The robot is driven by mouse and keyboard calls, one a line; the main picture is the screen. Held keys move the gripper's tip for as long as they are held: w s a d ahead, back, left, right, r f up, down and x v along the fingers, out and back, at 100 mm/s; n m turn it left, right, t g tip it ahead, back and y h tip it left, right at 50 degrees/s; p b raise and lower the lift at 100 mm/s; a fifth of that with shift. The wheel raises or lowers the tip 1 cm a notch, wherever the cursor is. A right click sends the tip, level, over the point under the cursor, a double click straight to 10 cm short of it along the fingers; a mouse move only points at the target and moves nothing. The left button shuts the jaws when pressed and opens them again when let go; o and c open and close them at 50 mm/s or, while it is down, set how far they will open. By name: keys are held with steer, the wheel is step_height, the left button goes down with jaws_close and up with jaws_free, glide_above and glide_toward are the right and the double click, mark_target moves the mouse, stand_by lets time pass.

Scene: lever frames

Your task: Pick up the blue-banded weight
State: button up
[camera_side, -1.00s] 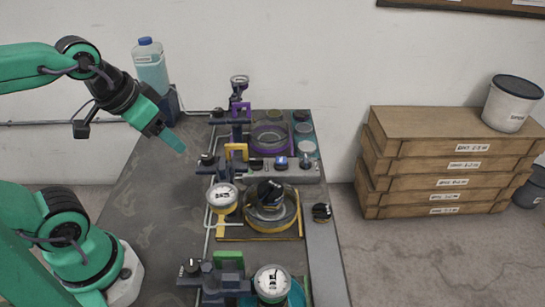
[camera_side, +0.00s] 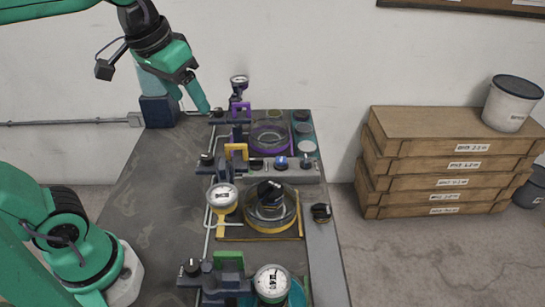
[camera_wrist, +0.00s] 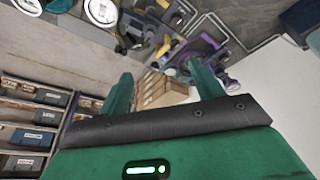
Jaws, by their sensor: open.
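A small dark piece with a blue top (camera_side: 281,162) sits on the grey block between two similar dark pieces in the side view. It looks like the blue-banded weight, but its band is too small to make out. My gripper (camera_side: 192,104) is up at the far left of the bench, left of the small gauge and well away from the weight. Its two green fingers are apart and empty. They also show apart in the wrist view (camera_wrist: 160,70). I cannot pick out the weight in the wrist view.
A purple-ringed dish (camera_side: 268,138), a yellow-ringed dish (camera_side: 285,222), a white gauge (camera_side: 222,197) and a yellow lever (camera_side: 237,149) crowd the bench's middle. A green lever (camera_side: 228,260) is nearer. Stacked boxes (camera_side: 440,160) stand to the right.

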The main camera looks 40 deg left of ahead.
mark_target(271, 184)
steer(key=shift+w+d+f+n+g, duration=0.95)
steer(key=shift+w+d+g, duration=1.05)
steer(key=shift+w+d, duration=3.45)
steer(key=shift+w+a+f, duration=0.15)
steer(key=shift+a+f, duration=0.1)
steer(key=shift+f, duration=3.55)
steer(key=shift+w+a+f, duration=0.2)
steer(key=shift+f, duration=3.55)
steer(key=shift+w+a+f, duration=0.15)
steer(key=shift+a+f, duration=0.1)
steer(key=shift+f, duration=3.55)
steer(key=c, duration=1.1)
steer(key=shift+c, duration=0.2)
steer(key=shift+r, duration=0.1)
